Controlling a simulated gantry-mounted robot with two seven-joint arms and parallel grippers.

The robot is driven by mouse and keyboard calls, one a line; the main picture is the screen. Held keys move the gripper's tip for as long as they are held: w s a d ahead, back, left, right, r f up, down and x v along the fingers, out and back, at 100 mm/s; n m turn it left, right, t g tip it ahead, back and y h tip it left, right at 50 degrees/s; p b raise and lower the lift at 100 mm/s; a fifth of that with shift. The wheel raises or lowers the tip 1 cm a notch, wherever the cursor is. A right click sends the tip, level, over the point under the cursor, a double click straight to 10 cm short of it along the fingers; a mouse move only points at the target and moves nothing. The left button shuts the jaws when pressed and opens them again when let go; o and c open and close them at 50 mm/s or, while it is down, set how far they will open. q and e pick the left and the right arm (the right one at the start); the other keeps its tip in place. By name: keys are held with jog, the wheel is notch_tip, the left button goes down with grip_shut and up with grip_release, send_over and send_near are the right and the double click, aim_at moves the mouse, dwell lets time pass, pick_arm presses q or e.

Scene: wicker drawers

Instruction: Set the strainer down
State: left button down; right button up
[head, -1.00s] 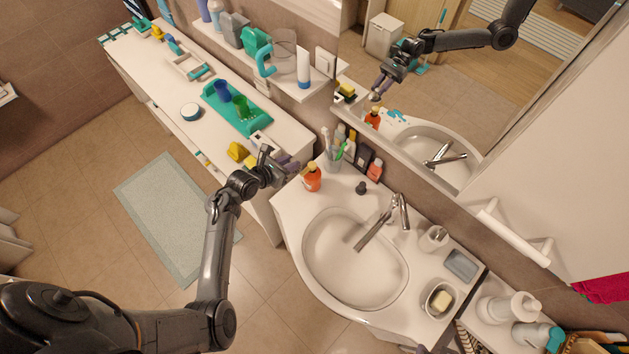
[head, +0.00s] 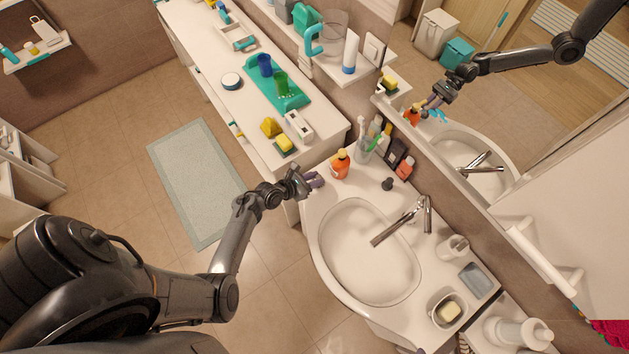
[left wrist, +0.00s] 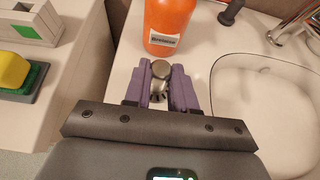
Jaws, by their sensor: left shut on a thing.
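The strainer (left wrist: 160,72) is a small round metal piece with a shiny top. In the left wrist view it sits between the purple fingers of my left gripper (left wrist: 161,90), which is shut on it. In the head view my left gripper (head: 313,183) is at the left edge of the white sink counter (head: 309,205), just left of an orange bottle (head: 340,165). The strainer cannot be made out there. I cannot tell whether it touches the counter.
The basin (head: 368,255) and faucet (head: 410,218) are to the right. A small black knob (head: 388,184) stands behind the basin. Bottles and a toothbrush cup (head: 363,150) line the wall. A white cabinet (head: 262,140) carrying a yellow-green sponge (head: 285,144) is at the left.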

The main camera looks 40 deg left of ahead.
pick_arm(q)
jog(key=shift+f, duration=0.8)
jog(key=shift+f, duration=0.1)
jog(key=shift+f, duration=0.1)
jog(key=c, duration=0.9)
grip_release()
